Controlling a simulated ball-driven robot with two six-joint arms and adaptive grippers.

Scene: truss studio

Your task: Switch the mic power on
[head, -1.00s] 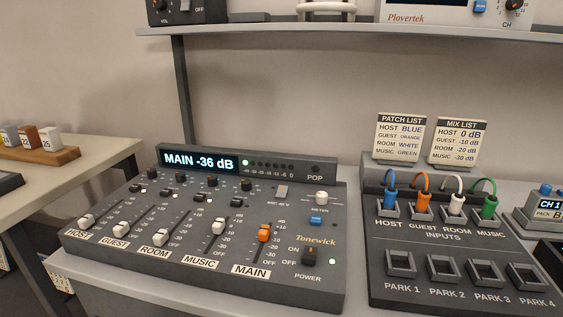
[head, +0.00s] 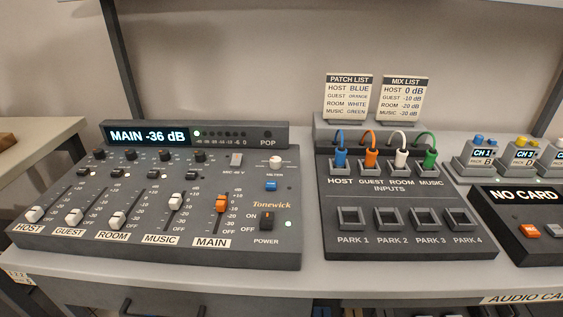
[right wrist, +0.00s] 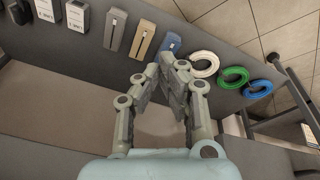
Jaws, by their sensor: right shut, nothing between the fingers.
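The grey mixing console (head: 150,255) stands on the bench at left in the head view, its display (head: 148,136) reading MAIN -36 dB. A small grey switch (head: 236,159) sits on its upper right, above a small label that seems to read MIC 48 V; its position is hard to tell. The black power switch (head: 267,222) with ON and OFF marks is at the lower right, with a lit lamp (head: 288,224) beside it. My right gripper (right wrist: 172,65) shows only in the right wrist view, shut and empty, away from the console. My left gripper is out of view.
The patch box (head: 410,251) with four coloured cables stands right of the console. A NO CARD unit (head: 520,221) and several CH packs (head: 480,160) are farther right.

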